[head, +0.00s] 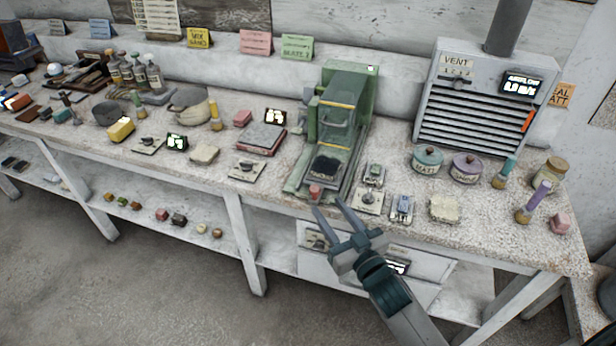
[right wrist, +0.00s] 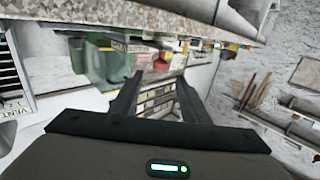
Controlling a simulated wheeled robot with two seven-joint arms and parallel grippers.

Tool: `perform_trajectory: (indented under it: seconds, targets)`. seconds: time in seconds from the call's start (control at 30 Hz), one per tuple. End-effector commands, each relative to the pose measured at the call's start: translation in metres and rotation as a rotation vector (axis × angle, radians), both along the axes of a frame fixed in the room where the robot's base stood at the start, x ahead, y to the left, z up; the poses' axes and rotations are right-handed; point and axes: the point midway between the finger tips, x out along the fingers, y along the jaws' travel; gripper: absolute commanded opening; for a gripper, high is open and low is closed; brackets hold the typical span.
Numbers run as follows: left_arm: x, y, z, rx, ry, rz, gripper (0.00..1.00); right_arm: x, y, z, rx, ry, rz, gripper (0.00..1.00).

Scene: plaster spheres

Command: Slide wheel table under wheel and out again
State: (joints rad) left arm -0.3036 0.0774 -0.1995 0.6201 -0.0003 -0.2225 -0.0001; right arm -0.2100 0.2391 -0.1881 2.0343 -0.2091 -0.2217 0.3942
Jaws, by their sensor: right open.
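The green machine (head: 350,92) stands on the bench at centre, with a clear guard in front. A dark block with a label (head: 324,168) lies low at its front and looks like the wheel table. A small red knob (head: 315,192) sits at the front end of the base. I cannot make out the wheel inside the housing. My right gripper (head: 329,205) is open and empty, its fingers pointing at the bench's front edge near the red knob. In the right wrist view the open fingers (right wrist: 158,78) show with the green machine (right wrist: 92,62) beyond, upside down. My left gripper is not in view.
A red-edged book (head: 262,139) and a switch plate (head: 247,169) lie left. Drawers (head: 420,262) are below the bench top.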

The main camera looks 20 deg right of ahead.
Motion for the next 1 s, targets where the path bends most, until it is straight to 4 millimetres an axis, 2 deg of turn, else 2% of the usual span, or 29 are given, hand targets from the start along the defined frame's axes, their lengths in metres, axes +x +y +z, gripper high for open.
perform_trajectory:
  seconds: [0.3, 0.6, 0.8, 1.0]
  targets:
    - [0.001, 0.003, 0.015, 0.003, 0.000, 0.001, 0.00, 0.058, 0.011, 0.003, 0.000, -0.001, 0.000, 0.42]
    - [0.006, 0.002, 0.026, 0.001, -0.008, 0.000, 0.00, 0.105, 0.021, 0.002, 0.000, -0.001, 0.000, 0.42]
    - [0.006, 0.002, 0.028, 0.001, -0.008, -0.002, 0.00, 0.121, 0.024, 0.001, 0.001, -0.001, 0.001, 0.42]
    - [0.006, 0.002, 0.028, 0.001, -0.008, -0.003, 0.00, 0.124, 0.025, 0.000, 0.000, 0.000, 0.001, 0.42]
